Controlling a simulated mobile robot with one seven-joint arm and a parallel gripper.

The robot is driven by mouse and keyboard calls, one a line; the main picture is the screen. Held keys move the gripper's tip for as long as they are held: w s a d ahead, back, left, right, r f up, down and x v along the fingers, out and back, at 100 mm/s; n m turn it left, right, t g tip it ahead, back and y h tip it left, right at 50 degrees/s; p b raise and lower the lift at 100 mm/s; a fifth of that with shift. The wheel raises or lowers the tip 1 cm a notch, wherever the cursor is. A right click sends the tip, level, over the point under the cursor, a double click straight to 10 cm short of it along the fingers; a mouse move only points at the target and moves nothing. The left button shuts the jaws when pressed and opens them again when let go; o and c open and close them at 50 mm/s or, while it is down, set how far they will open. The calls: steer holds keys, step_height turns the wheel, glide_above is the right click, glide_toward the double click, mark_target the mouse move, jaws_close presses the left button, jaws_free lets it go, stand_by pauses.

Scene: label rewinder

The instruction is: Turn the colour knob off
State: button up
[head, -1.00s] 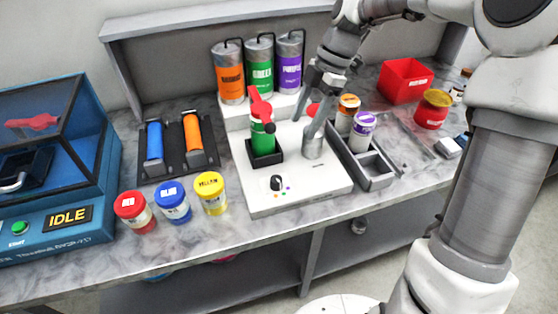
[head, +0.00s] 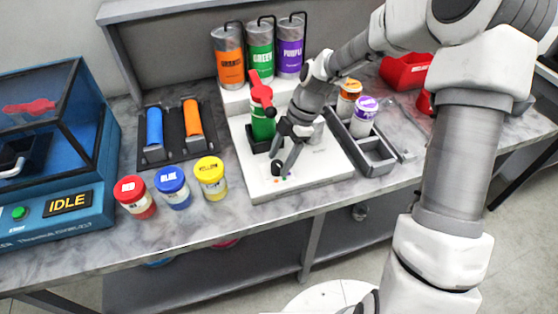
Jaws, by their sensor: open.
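The black colour knob (head: 276,168) is on the front part of the white machine base (head: 316,177), with small coloured dots beside it, partly covered by my gripper. My gripper (head: 284,162) is open and points down at the knob, with its fingertips very close to it. I cannot tell whether the fingers touch the knob or stand around it. The knob's pointer direction is too small and too covered to read.
A green bottle with a red lever (head: 262,115) stands just behind my gripper. Orange, green and purple canisters (head: 260,55) stand at the back. Red, blue and yellow jars (head: 172,188) are left of the base. A grey divided tray (head: 372,153) is on the right.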

steer(key=shift+s+a+f, duration=0.1)
steer(key=shift+a+f, duration=0.1)
steer(key=shift+f, duration=0.35)
jaws_close()
